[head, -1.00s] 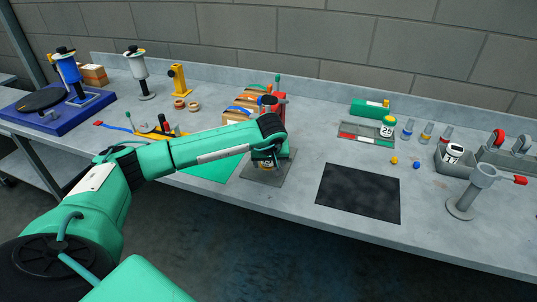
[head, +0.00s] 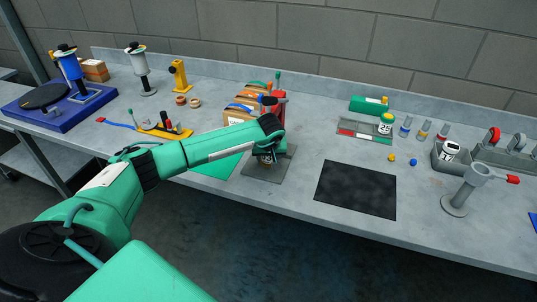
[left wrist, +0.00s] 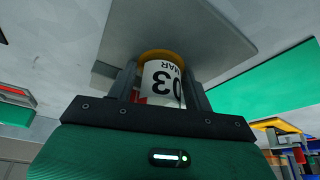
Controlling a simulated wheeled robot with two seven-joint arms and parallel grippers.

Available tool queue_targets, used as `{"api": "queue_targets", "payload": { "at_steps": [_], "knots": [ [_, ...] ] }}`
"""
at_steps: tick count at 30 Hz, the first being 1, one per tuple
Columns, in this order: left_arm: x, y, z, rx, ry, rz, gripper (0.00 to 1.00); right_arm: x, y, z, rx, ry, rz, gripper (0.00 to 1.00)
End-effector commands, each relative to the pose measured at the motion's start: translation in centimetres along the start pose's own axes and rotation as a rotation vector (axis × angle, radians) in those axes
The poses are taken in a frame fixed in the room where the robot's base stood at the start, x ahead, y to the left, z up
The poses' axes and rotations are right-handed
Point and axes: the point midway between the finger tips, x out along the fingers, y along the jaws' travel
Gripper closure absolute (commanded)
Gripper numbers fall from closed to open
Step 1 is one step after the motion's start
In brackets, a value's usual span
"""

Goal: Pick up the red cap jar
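A jar (left wrist: 160,82) with a white label reading "MAR 03" and an amber-yellow far end stands between the fingers of my left gripper (left wrist: 162,88). The fingers lie close along both its sides. A small patch of red shows low on the jar; the cap itself is mostly hidden. In the head view my left gripper (head: 266,156) is over the grey mat (head: 284,165), and only a little of the jar shows beneath it. I cannot tell whether the jar touches the mat. My right gripper is not in view.
A green mat (head: 212,166) lies left of the grey mat, and a black mat (head: 355,190) to the right.

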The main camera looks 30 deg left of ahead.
Motion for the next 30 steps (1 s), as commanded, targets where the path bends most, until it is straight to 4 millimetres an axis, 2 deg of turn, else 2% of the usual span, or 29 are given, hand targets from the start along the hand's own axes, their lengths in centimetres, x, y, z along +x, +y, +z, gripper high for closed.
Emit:
{"api": "queue_targets", "payload": {
  "at_steps": [1,4,6,15,22,30],
  "knots": [
    [0.0,0.0,0.0,0.0,0.0,0.0,0.59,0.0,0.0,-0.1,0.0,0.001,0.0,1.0],
    [0.0,0.0,0.0,0.0,0.0,0.0,0.79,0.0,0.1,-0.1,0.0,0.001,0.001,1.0],
    [-0.1,0.0,0.0,0.0,0.0,0.0,0.85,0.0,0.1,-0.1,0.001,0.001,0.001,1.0],
    [-0.2,0.0,-0.1,0.0,0.001,0.001,0.85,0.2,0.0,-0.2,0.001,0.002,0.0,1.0],
    [-1.4,0.0,-0.5,0.001,0.003,0.001,0.85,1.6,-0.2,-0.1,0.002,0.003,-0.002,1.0],
    [-3.0,0.0,4.2,0.004,0.001,0.002,0.85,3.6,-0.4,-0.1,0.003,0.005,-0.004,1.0]
  ]
}}
